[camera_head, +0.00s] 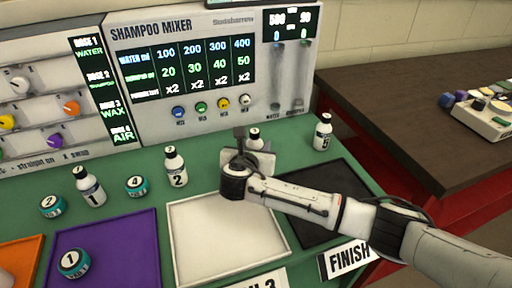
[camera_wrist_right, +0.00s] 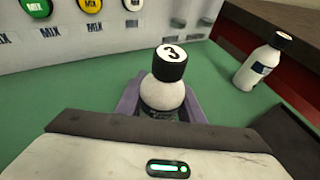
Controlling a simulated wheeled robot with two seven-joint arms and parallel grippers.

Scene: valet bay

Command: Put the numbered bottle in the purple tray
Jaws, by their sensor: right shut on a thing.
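Several white numbered bottles with black caps are in the head view: bottle 1 (camera_head: 91,192), bottle 2 (camera_head: 176,172), one at the right (camera_head: 322,137), and bottle 3 (camera_head: 254,143), partly hidden behind my right gripper (camera_head: 246,158). In the right wrist view, bottle 3 (camera_wrist_right: 166,92) stands upright between the purple fingers of my right gripper (camera_wrist_right: 162,108), which is shut on it. I cannot tell whether its base touches the green mat. The purple tray (camera_head: 127,245) is at the front left and holds a teal jar marked 1 (camera_head: 73,263). My left gripper is not in view.
A white tray (camera_head: 225,235) lies right of the purple one, a black tray (camera_head: 335,195) further right and an orange tray (camera_head: 20,258) at left. Teal jars 4 (camera_head: 136,186) and 2 (camera_head: 52,206) stand behind the purple tray. The shampoo mixer (camera_head: 200,110) borders the back.

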